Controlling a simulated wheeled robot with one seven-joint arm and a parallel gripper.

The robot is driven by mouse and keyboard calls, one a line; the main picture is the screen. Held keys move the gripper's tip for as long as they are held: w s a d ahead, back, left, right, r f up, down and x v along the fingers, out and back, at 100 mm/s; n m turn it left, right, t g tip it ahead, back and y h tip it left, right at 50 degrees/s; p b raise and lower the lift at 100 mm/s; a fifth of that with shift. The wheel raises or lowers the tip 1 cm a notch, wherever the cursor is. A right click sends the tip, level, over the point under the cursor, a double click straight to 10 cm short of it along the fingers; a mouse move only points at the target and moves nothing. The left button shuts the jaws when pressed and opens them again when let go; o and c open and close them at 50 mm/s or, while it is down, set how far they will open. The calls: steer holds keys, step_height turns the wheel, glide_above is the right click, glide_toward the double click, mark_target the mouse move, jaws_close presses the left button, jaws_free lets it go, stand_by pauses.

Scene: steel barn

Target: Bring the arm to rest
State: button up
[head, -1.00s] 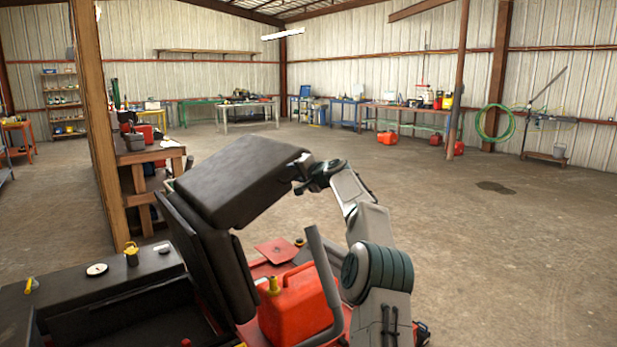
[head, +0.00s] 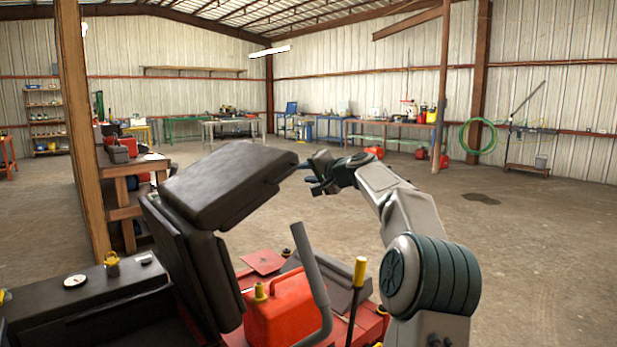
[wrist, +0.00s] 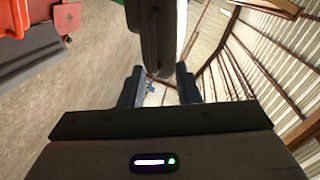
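My arm (head: 430,270) rises at the right of the head view and bends left toward a raised black seat. My gripper (head: 311,180) is near the seat's upper right edge, its fingers pointing left. In the wrist view my gripper (wrist: 160,84) has its two dark fingers spread apart, with a clear gap between them. The seat (head: 230,182) is tilted up, and a dark padded edge (wrist: 158,40), likely the seat's, appears beyond and between the fingertips. I see no finger closed on it. Whether anything touches it, I cannot tell.
A red fuel can (head: 285,310) stands on a red machine below the arm, beside a grey bar (head: 312,275) and a yellow-topped lever (head: 358,272). A wooden post (head: 82,140) and workbench (head: 130,195) are at the left. The concrete floor to the right is open.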

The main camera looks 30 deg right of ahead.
stand_by(0.4)
steer(key=s+a+f+n+g+p, duration=0.2)
steer(key=s+a+f+n+g, duration=0.15)
steer(key=a, duration=0.75)
steer(key=s+a+f+n+g+p, duration=0.2)
steer(key=s+a+p, duration=0.15)
steer(key=a, duration=0.65)
steer(key=s+a+f+n+g+h+p, duration=0.15)
steer(key=s+a, duration=0.25)
steer(key=s, duration=0.5)
steer(key=s+a+f+n+g+p, duration=0.1)
steer(key=s+a+f+g+p, duration=0.15)
steer(key=s, duration=0.65)
steer(key=s+f+n+g+p, duration=0.1)
steer(key=s+f, duration=0.2)
steer(key=s, duration=0.6)
steer(key=s+f+n+g+h+p, duration=0.1)
steer(key=s+f, duration=0.3)
steer(key=s, duration=0.5)
steer(key=shift+a+n+g, duration=0.2)
steer(key=shift+n+g, duration=0.1)
steer(key=shift+g, duration=0.35)
steer(key=shift+r, duration=0.1)
